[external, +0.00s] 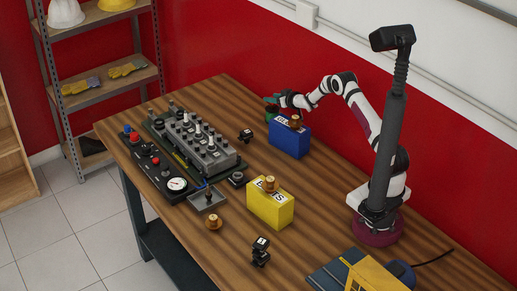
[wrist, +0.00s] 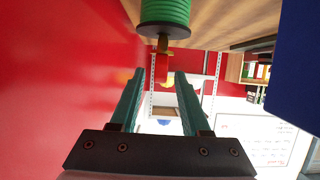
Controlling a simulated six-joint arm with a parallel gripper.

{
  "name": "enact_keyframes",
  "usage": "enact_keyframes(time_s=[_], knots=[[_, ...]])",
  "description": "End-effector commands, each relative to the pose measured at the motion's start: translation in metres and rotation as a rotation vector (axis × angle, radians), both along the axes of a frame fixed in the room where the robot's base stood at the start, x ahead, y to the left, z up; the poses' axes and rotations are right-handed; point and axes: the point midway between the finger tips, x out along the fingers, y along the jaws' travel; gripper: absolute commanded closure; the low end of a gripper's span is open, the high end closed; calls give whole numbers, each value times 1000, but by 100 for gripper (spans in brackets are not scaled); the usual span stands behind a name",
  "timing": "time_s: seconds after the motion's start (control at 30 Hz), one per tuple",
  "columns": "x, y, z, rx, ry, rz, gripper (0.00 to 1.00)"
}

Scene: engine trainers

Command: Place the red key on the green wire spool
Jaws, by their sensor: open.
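The green wire spool (wrist: 165,14) shows at the top of the wrist view, which looks upside down. In the external view the spool (external: 270,114) stands at the far edge of the table, partly hidden by the blue bin. The red key (wrist: 161,68) has a brass-coloured stem that meets the spool's upper end, so it appears upright on the spool. My gripper (wrist: 159,78) is open, with the key showing between its teal fingertips and no finger clearly touching it. In the external view my gripper (external: 273,99) is just above the spool. The key is not clear there.
A blue bin (external: 290,141) with a brass part on top stands close beside the spool. A yellow bin (external: 270,208) is nearer, also topped with a brass part. The engine trainer (external: 198,148) and gauge panel (external: 152,165) fill the left. Red wall lies behind.

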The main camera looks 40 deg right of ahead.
Motion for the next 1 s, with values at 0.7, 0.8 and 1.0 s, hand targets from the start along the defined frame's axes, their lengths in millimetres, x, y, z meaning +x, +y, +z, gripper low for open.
enact_keyframes(time_s=[0.7, 0.8, 1.0], knots=[[-87, 1, 48, 10, 55, -33, 53], [-130, 9, 80, 44, 217, -116, 53], [-328, 60, 125, 196, 712, -278, 53]])
